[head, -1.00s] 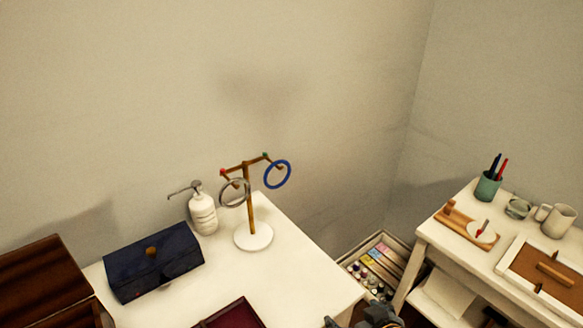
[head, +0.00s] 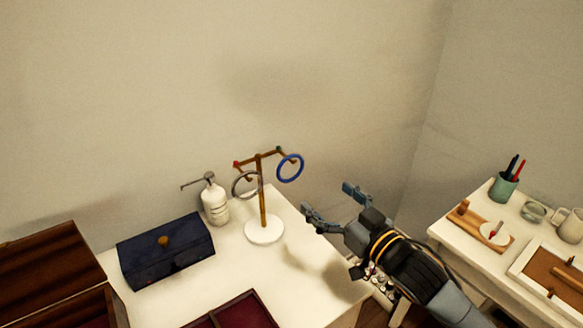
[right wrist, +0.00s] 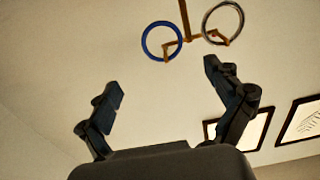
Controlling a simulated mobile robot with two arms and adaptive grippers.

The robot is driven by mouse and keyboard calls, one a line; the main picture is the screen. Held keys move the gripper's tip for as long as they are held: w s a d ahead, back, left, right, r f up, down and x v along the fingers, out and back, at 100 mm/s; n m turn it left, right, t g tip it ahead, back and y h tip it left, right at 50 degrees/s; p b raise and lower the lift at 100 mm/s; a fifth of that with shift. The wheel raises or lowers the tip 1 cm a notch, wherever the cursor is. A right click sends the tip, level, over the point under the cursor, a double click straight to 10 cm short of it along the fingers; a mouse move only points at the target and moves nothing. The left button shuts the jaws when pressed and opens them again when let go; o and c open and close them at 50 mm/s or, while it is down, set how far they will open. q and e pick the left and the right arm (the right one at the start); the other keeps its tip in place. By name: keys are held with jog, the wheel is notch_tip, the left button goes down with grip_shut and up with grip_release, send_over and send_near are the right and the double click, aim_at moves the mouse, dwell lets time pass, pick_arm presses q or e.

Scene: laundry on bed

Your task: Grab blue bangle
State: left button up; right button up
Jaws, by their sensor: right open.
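The blue bangle (head: 290,168) hangs on the right arm of a wooden stand (head: 263,205) with a round white base. A silver bangle (head: 246,184) hangs on the stand's left arm. My right gripper (head: 329,203) is open and empty, to the right of the stand and lower than the blue bangle in the head view. In the right wrist view, the blue bangle (right wrist: 162,41) shows beyond the fingertips, between the open fingers (right wrist: 163,78) and nearer the left one. The silver bangle (right wrist: 223,20) is to its right. My left gripper is not in view.
The stand is on a white table (head: 310,277) with a white pump bottle (head: 214,203), a dark blue box (head: 165,253) and an open wooden box (head: 60,268). A red-lined tray (head: 240,313) lies in front. A second white table (head: 470,232) is at right.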

jog(key=p+x, duration=0.1)
jog(key=x, duration=0.3)
jog(key=p+x, duration=0.1)
jog(key=x, duration=0.3)
jog(key=p+x, duration=0.1)
jog(key=x, duration=0.3)
jog(key=shift+w+a+r, duration=0.1)
jog(key=shift+a+r, duration=0.25)
jog(key=shift+r, duration=0.05)
jog(key=shift+w+a+f, duration=0.1)
jog(key=shift+w+a, duration=0.1)
jog(key=shift+w, duration=0.05)
jog(key=shift+d, duration=0.1)
jog(key=c, duration=1.1)
